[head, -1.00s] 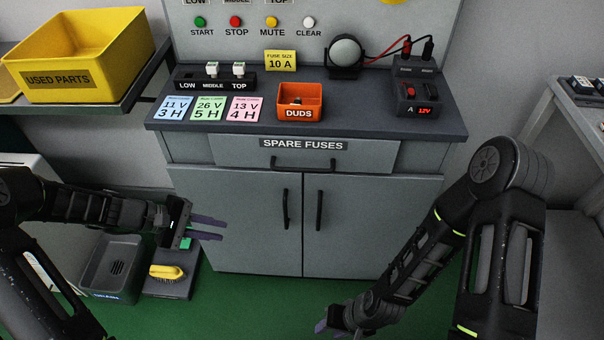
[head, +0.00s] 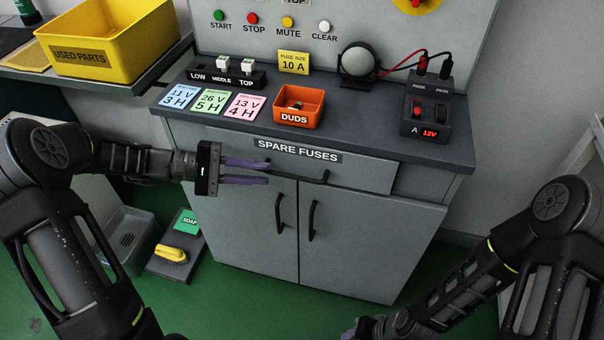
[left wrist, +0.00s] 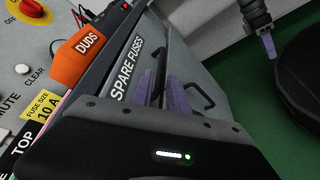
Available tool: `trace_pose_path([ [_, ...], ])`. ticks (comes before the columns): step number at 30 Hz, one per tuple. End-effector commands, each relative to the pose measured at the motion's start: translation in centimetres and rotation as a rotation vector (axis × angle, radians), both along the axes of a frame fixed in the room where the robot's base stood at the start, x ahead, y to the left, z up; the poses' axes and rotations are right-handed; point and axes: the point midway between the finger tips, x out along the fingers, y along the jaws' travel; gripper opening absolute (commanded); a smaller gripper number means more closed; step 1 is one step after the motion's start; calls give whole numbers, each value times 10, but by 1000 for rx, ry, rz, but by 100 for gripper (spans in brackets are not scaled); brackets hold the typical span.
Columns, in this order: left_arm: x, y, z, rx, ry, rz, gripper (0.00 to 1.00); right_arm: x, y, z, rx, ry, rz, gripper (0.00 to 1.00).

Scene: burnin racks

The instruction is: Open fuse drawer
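The spare-fuses drawer (head: 355,172) is the wide grey front under the worktop, and it looks shut. Its dark bar handle (head: 308,176) sits below the "SPARE FUSES" label (head: 297,150). My left gripper (head: 258,172) is open, its two purple fingers apart, with the tips at the left end of the handle. I cannot tell whether they touch it. In the left wrist view the fingers (left wrist: 165,95) reach toward the drawer front beside the label (left wrist: 137,68). My right gripper (head: 362,330) is low at the bottom edge, mostly cut off; its purple fingers also show in the left wrist view (left wrist: 268,46).
Two cupboard doors with dark handles (head: 312,220) lie below the drawer. The orange DUDS bin (head: 299,118) and a power supply (head: 428,112) stand on the worktop. A yellow used-parts bin (head: 115,62) is at left. The green floor in front is partly clear.

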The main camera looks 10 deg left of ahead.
Motion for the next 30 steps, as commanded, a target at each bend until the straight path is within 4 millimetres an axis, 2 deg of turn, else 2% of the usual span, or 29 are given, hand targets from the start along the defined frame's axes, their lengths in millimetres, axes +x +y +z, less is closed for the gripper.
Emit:
trace_pose_path([
  [8, 1, -4, -1, 1, 0, -1, 20, 0, 0, 0, 0, 1, 0, 36],
  [11, 3, -13, -3, 0, 0, -2, 20, 0, 0, 0, 0, 0, 0, 36],
  [22, 17, -64, -15, 0, 2, -2, 20, 0, 0, -1, 0, 0, 0, 36],
  [30, 21, -74, -18, 2, 2, 0, 20, 0, 0, -1, 0, 0, 0, 36],
])
